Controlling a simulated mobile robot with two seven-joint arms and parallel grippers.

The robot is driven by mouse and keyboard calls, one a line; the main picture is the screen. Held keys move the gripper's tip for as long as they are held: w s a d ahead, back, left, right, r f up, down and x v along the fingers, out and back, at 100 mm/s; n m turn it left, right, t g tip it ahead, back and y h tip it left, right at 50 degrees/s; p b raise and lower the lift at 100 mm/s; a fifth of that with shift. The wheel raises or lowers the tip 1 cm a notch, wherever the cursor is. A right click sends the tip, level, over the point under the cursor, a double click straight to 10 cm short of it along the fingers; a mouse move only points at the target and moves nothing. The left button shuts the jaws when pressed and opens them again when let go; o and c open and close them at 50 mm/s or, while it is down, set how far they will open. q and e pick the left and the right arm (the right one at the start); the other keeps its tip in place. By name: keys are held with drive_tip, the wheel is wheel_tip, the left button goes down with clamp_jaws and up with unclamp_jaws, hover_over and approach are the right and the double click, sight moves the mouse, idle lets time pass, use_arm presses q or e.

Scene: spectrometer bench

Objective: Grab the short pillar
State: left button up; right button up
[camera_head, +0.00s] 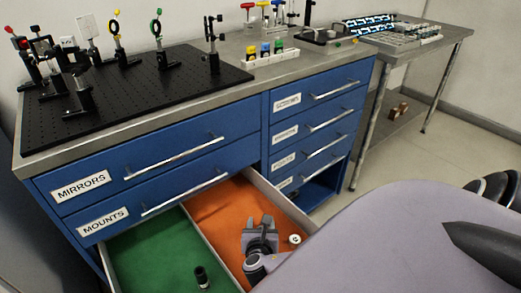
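A small dark post (202,277) stands in the green compartment of the open lower drawer, near the bottom edge of the view. It looks like the short pillar. My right gripper (259,222) is over the orange compartment, to the right of the post and apart from it. Its two fingers look spread, with nothing visible between them. My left gripper is not in view.
The open drawer has a green compartment (150,252) and an orange one (215,205) with a thin divider between. A small round white item (295,239) shows beside my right gripper. Optics mounts stand on the black breadboard (130,85) above the drawers.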

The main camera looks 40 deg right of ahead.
clamp_jaws()
